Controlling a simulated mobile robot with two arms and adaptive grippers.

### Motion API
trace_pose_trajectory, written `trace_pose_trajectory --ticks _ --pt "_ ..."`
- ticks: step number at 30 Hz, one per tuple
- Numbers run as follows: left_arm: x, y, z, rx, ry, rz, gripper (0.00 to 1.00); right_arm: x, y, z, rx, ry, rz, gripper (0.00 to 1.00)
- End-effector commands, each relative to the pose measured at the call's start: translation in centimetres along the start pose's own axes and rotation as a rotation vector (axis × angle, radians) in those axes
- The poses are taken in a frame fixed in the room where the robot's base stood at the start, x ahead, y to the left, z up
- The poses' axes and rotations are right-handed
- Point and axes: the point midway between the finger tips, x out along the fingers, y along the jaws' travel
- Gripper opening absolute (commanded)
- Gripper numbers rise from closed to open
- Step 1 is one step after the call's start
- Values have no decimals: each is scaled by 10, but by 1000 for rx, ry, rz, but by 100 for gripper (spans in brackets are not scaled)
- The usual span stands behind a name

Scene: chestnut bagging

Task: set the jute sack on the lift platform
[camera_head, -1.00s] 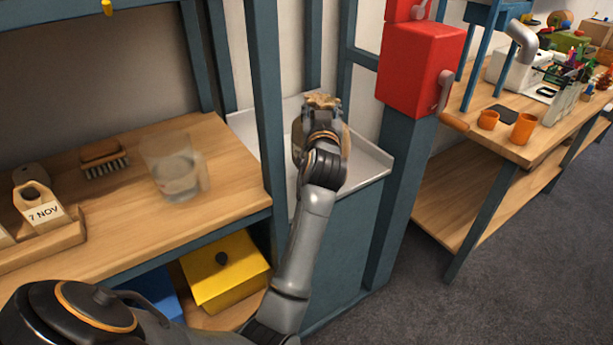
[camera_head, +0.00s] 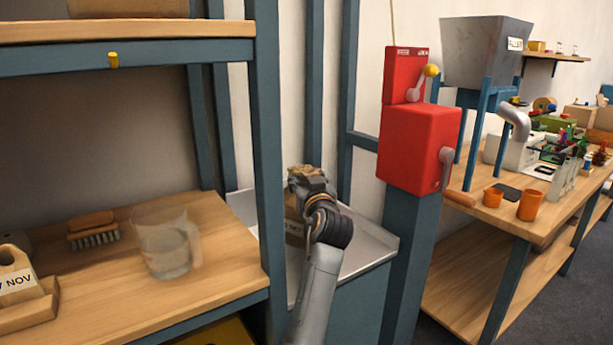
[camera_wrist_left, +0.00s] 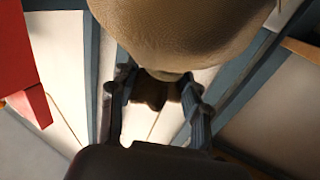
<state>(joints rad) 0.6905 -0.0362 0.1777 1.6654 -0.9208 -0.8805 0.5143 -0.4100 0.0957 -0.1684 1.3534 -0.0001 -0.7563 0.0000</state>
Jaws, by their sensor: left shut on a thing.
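The jute sack (camera_head: 294,228) is tan with dark lettering, partly hidden behind my left gripper (camera_head: 309,180) in the head view. My left gripper is shut on the sack's gathered top. In the left wrist view the sack's rounded body (camera_wrist_left: 185,30) fills the top, and the gripper's two dark fingers (camera_wrist_left: 155,95) stand on either side of its brown neck. The lift platform (camera_head: 372,248) is a pale grey tray with a raised rim between blue posts. The sack is over or on its left part; I cannot tell whether it touches. My right gripper is not in view.
A blue post (camera_head: 266,130) stands close left of the sack. A red box with a lever (camera_head: 418,150) is mounted to the right. A glass jug (camera_head: 165,245) and a brush (camera_head: 92,230) are on the wooden shelf at left. The platform's right part is bare.

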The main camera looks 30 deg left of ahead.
Motion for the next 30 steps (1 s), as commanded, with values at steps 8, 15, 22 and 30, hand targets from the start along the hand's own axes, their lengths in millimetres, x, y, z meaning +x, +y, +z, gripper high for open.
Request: trace_pose_trajectory --ticks 8,15,22,30 --pt "-1 0 17 2 11 1 0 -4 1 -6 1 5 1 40" --pt "-2 0 35 -1 13 2 0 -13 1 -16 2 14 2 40" --pt "-1 0 41 1 1 1 51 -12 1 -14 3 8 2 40" --pt "-1 0 40 0 2 1 70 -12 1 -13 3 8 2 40"
